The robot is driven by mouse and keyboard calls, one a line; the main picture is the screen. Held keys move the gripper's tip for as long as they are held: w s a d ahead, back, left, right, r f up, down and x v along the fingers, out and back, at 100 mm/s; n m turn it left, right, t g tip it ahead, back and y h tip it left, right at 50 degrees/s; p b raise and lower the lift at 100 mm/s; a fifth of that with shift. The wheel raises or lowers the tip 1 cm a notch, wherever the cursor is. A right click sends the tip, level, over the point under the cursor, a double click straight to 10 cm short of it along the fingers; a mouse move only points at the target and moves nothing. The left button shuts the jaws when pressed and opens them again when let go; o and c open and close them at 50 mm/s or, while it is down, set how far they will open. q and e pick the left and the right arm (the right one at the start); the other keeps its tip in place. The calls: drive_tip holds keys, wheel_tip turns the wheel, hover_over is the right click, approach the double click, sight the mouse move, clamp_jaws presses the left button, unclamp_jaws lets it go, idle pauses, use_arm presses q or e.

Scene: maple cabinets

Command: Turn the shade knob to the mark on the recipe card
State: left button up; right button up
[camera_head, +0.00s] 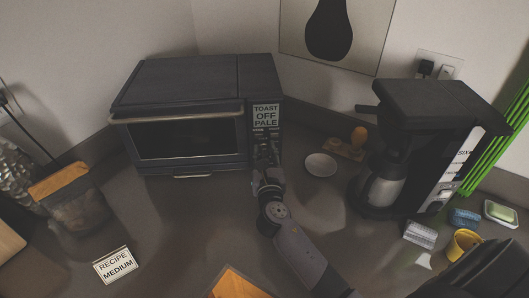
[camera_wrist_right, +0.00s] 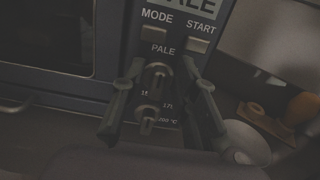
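The dark toaster oven (camera_head: 185,105) stands at the back left, its sign (camera_head: 265,116) reading TOAST, OFF, PALE. The recipe card (camera_head: 115,264) at the front left reads RECIPE MEDIUM. In the right wrist view the shade knob (camera_wrist_right: 157,76) sits below the printed word PALE, with another knob (camera_wrist_right: 147,117) beneath it near temperature figures. My right gripper (camera_head: 266,172) is at the oven's control panel. In the wrist view its open fingers (camera_wrist_right: 163,100) stand on either side of the knobs, apparently apart from them. The knob's exact pointing is too dark to tell. My left gripper is not in view.
MODE (camera_wrist_right: 154,32) and START (camera_wrist_right: 197,46) buttons lie above the shade knob. A white dish (camera_head: 321,165) and a coffee machine (camera_head: 385,150) stand right of my right arm. A dark bag-like container (camera_head: 78,205) stands at left.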

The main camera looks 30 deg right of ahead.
clamp_jaws()
drive_tip(key=shift+m, duration=0.4)
drive_tip(key=m, duration=0.1)
drive_tip(key=m+b, duration=0.1)
drive_tip(key=m, duration=0.1)
drive_tip(key=m+b, duration=0.1)
drive_tip(key=m, duration=0.1)
drive_tip(key=shift+s+d+f, duration=0.15)
drive_tip(key=shift+d, duration=0.15)
drive_tip(key=m+b, duration=0.1)
drive_tip(key=m, duration=0.2)
drive_tip(key=m+b, duration=0.1)
drive_tip(key=m, duration=0.2)
drive_tip(key=shift+d+f, duration=0.15)
drive_tip(key=shift+d, duration=0.05)
drive_tip(key=shift+s, duration=0.1)
idle(0.3)
drive_tip(key=shift+o, duration=1.1)
unclamp_jaws()
